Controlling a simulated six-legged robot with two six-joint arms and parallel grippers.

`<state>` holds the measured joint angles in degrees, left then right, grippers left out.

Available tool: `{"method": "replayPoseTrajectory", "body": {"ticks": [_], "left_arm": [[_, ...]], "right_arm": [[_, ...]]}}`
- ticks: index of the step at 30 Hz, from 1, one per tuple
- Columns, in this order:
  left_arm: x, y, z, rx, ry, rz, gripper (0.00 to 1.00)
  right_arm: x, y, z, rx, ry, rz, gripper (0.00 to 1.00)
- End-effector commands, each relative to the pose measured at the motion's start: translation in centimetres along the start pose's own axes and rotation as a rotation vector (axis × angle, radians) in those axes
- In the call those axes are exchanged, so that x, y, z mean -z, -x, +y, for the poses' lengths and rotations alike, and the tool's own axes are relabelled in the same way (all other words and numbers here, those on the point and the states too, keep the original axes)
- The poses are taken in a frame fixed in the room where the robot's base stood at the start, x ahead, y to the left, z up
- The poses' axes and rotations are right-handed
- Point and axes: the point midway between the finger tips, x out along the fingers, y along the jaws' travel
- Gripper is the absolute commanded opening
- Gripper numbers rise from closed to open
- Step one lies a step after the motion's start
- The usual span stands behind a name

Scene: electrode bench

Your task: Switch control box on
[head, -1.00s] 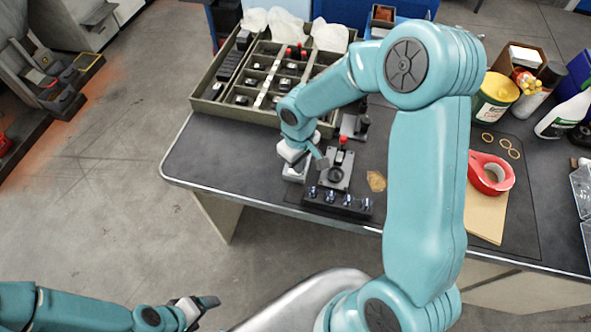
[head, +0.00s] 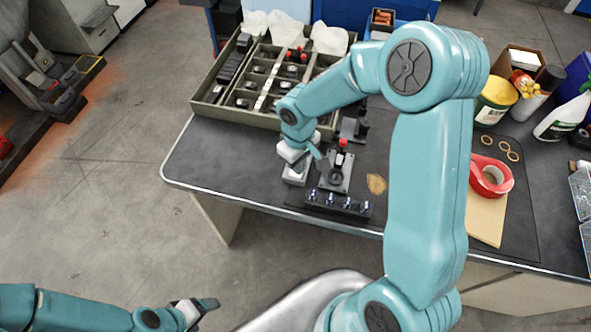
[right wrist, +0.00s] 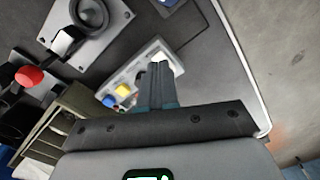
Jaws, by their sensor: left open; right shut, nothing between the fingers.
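The control box, a small light grey box (head: 295,176), sits near the front left of the dark bench, left of the clamp fixture. In the right wrist view the box (right wrist: 118,83) shows a blue button (right wrist: 109,101), a yellow button (right wrist: 123,89) and a pale part at its far end, by my fingertips. My right gripper (right wrist: 160,66) is shut and empty, over that end. It also shows above the box in the head view (head: 296,157), partly covering it. I cannot tell whether it touches. My left gripper (head: 206,304) is open and empty, low over the floor area, away from the bench.
A clamp fixture with a red-tipped handle (head: 336,170) stands close right of the box, behind a black strip with several knobs (head: 337,203). A divided tray (head: 212,106) lies behind. Red tape (head: 490,176) and containers are at right. The bench's left corner is clear.

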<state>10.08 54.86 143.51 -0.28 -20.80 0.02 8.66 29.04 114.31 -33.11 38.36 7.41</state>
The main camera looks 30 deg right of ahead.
Motion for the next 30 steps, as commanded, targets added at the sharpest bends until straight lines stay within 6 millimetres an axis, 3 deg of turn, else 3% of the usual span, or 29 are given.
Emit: {"method": "replayPoseTrajectory", "body": {"ticks": [15,30], "left_arm": [[-0.1,3.2,1.1,0.000,0.000,0.000,0.76],[-0.1,3.2,1.1,0.000,0.000,0.000,0.76]], "right_arm": [[0.0,4.9,0.0,0.000,0.000,0.001,0.00],[0.0,5.0,0.0,0.000,0.000,0.000,0.00]]}}
